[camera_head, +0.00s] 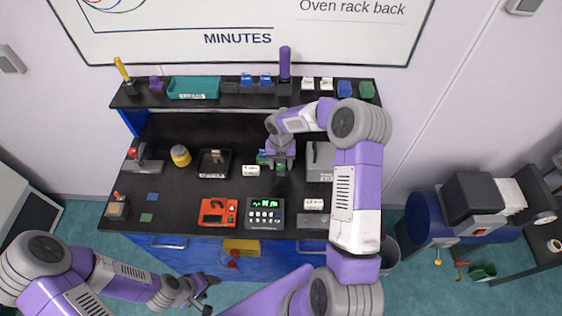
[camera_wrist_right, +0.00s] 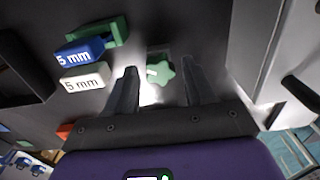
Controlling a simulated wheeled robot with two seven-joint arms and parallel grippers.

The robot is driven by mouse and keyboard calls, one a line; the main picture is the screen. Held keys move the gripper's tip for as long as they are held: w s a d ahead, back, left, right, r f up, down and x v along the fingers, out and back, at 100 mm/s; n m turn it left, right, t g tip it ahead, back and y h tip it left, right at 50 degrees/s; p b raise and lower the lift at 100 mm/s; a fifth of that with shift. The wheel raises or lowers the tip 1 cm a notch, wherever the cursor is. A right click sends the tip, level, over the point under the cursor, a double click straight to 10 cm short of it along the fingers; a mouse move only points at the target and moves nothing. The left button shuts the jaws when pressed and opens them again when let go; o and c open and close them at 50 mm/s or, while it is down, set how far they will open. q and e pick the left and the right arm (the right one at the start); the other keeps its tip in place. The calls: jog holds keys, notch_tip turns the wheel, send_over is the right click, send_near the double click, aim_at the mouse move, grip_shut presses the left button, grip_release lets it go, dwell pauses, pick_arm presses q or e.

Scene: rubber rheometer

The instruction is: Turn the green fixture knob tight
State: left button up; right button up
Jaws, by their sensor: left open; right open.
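The green fixture knob (camera_wrist_right: 160,72) is star-shaped and shows in the right wrist view, just ahead of the fingertips. My right gripper (camera_wrist_right: 158,80) is open, with one finger on each side of the knob in that view; I cannot tell whether either finger touches it. In the head view my right gripper (camera_head: 281,163) points down over the middle of the bench and largely hides the knob. My left gripper (camera_head: 207,290) is open and empty, low in front of the bench, away from the knob.
A blue block (camera_wrist_right: 82,50) and a white block (camera_wrist_right: 84,78), both marked 5 mm, lie left of the knob. A grey machine (camera_head: 320,160) stands close on the right. A green-lit meter (camera_head: 265,212) and an orange device (camera_head: 217,212) stand near the bench front.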

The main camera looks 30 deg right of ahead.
jog(key=c, duration=0.9)
jog(key=m+b, duration=0.1)
jog(key=m, duration=0.2)
jog(key=shift+f, duration=0.1)
jog(key=shift+m+b, duration=0.35)
jog(key=shift+m, duration=0.55)
jog(key=m+b, duration=0.1)
jog(key=m, duration=0.2)
jog(key=shift+m+b, duration=0.3)
jog(key=shift+m, duration=0.5)
